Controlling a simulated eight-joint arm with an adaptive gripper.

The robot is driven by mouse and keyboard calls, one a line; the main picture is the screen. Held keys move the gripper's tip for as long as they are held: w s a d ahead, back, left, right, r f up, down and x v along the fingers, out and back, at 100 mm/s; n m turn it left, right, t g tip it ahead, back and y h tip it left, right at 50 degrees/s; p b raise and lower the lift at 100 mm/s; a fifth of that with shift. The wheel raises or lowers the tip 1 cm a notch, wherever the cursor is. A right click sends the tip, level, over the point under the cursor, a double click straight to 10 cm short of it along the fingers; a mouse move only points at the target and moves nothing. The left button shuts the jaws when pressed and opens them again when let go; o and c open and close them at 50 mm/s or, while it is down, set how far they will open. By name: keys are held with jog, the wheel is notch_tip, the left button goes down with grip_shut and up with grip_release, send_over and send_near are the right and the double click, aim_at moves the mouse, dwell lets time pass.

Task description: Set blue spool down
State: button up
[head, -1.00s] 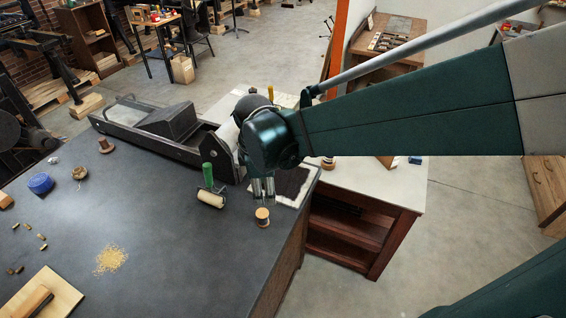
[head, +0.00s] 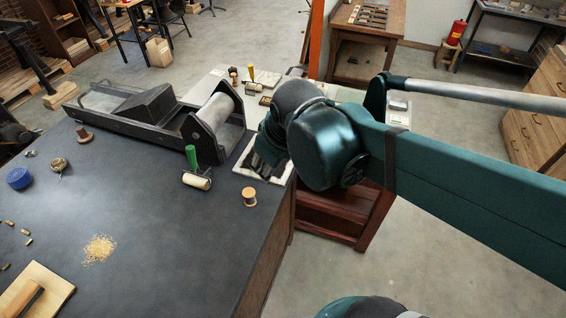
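No spool that is plainly blue shows. A pale wooden spool with tan winding (head: 249,197) stands upright on the dark bench, near its right edge. A round blue thing (head: 18,178) lies at the bench's far left; I cannot tell that it is a spool. A brown spool (head: 84,134) stands near the press. My wrist is over the bench's back right corner, beyond the tan spool and apart from it.
A press with a metal roller (head: 222,118) lies along the bench's back. A green-handled brayer (head: 195,168) lies before it. A pale side table (head: 398,112) stands beyond. The dark bench's middle (head: 140,205) is mostly clear.

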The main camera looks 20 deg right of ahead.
jog(key=s+m, duration=0.1)
jog(key=s+d+r+m+t, duration=0.1)
jog(key=m, duration=0.1)
jog(key=s+r+m+t, duration=0.1)
jog(key=s+m, duration=0.1)
jog(key=shift+d, duration=0.3)
notch_tip(320, 180, down, 6)
jog(key=b, duration=0.6)
jog(key=shift+r, duration=0.1)
dwell(1.3)
